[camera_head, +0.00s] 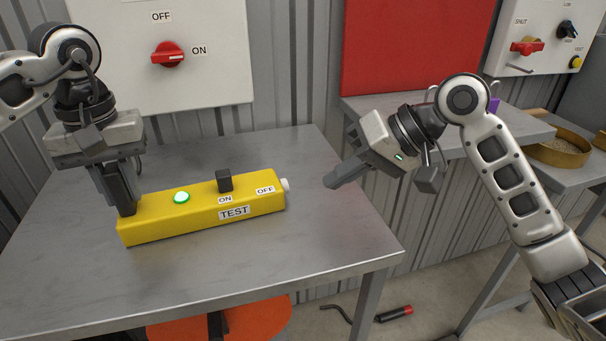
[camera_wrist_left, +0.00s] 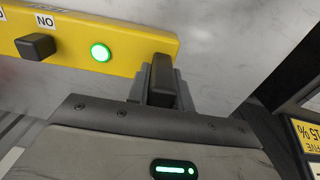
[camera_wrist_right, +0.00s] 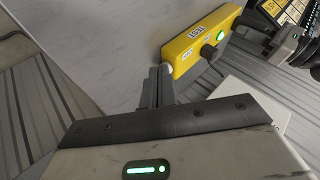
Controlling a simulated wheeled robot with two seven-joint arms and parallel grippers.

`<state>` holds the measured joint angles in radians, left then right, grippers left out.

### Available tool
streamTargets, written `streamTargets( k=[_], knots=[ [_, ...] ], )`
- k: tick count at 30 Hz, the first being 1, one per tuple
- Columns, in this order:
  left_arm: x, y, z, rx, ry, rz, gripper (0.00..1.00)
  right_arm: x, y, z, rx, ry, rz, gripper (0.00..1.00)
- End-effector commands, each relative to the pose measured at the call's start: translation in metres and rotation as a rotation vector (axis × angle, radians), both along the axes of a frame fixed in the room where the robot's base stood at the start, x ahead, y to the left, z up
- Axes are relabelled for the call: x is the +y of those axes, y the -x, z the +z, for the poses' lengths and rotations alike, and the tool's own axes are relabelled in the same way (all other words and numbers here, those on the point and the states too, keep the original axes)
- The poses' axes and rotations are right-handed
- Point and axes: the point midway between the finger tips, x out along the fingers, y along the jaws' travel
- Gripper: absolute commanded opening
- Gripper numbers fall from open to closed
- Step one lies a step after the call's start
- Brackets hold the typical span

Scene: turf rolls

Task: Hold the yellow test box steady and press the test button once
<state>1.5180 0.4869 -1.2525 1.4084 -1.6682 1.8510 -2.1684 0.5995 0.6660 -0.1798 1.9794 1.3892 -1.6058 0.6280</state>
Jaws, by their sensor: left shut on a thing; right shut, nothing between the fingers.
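The yellow test box (camera_head: 200,218) lies on the grey table, with a TEST label on its front. A green light (camera_head: 181,197) glows on its top. A black switch knob (camera_head: 224,180) stands by the ON label, left of the OFF label. A white button (camera_head: 285,185) sticks out of its right end. My left gripper (camera_head: 126,207) points down and is shut on the box's left end; its finger shows in the left wrist view (camera_wrist_left: 162,82). My right gripper (camera_head: 331,181) is shut and empty, to the right of the white button and apart from it.
The grey table (camera_head: 310,240) is bare around the box. A wall panel (camera_head: 120,85) with a red rotary switch (camera_head: 168,54) stands behind. A red board (camera_head: 405,45) and another control panel (camera_head: 520,25) are further right. An orange stool (camera_head: 225,320) is under the table.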

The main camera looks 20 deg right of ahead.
Motion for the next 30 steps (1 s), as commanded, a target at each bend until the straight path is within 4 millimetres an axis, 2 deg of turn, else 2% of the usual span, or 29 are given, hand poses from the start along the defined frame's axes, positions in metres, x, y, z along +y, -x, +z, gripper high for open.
streamTargets(
  k=[1,3,10,23,26,30],
  knots=[
    [-0.001,0.002,-0.006,0.011,-0.004,-0.004,0.00,-0.011,-0.011,0.010,-0.025,0.054,0.005,0.00],
    [-0.001,0.002,-0.006,0.011,-0.004,-0.004,0.00,-0.024,-0.021,0.020,-0.044,0.117,0.018,0.00],
    [0.000,0.002,-0.006,0.011,-0.004,-0.004,0.00,-0.047,-0.035,0.039,-0.071,0.222,0.034,0.00],
    [0.000,0.002,-0.006,0.011,-0.004,-0.004,0.00,-0.048,-0.036,0.038,-0.072,0.229,0.036,0.00],
    [0.000,0.002,-0.006,0.011,-0.004,-0.004,0.00,-0.043,-0.039,0.031,-0.071,0.228,0.036,0.00],
    [0.000,0.002,-0.006,0.011,-0.004,-0.004,0.00,-0.031,-0.047,0.012,-0.068,0.226,0.038,0.00]
  ],
)
